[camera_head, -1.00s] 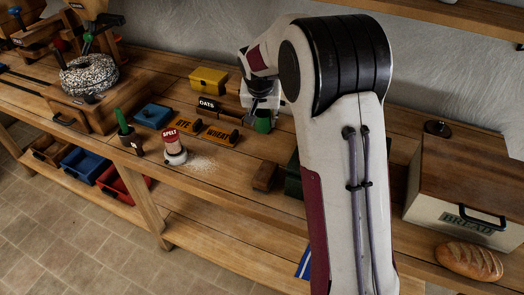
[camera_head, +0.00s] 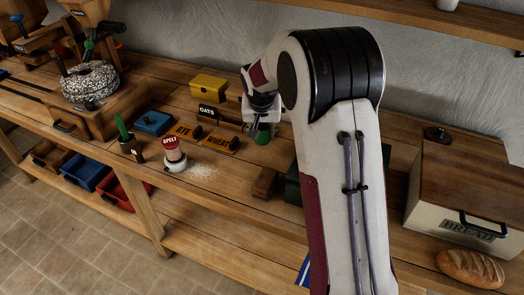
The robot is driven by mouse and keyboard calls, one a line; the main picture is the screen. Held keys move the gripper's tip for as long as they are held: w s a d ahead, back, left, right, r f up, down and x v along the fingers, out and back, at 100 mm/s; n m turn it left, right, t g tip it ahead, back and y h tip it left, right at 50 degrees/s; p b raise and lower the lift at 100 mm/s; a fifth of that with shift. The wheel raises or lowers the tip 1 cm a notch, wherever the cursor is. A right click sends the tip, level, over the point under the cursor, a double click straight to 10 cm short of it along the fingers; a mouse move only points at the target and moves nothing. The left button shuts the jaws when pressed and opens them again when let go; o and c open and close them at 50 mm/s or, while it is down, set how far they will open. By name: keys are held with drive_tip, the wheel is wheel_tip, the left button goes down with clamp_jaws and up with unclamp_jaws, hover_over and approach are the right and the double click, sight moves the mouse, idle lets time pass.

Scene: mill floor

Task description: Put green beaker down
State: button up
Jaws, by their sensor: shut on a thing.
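The green beaker (camera_head: 262,134) is at the back of the workbench, right of the wheat plate. My gripper (camera_head: 262,120) points down and is shut on the beaker from above. My arm partly hides the area around them, and the fingertips are small and dark. I cannot tell whether the beaker's base touches the bench.
The wooden workbench (camera_head: 225,178) holds a yellow box (camera_head: 208,87), an OATS block (camera_head: 208,112), RYE and WHEAT plates (camera_head: 219,142), and a red-topped SPELT jar (camera_head: 174,155). A wooden block (camera_head: 265,183) lies in front. A bread box (camera_head: 462,190) stands right.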

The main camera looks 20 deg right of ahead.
sight(262, 140)
drive_tip(key=shift+f, duration=1.85)
drive_tip(key=shift+f, duration=1.85)
drive_tip(key=shift+f, duration=0.15)
drive_tip(key=o, duration=1.3)
drive_tip(key=v, duration=1)
drive_tip(key=shift+r, duration=0.25)
drive_tip(key=shift+v, duration=0.9)
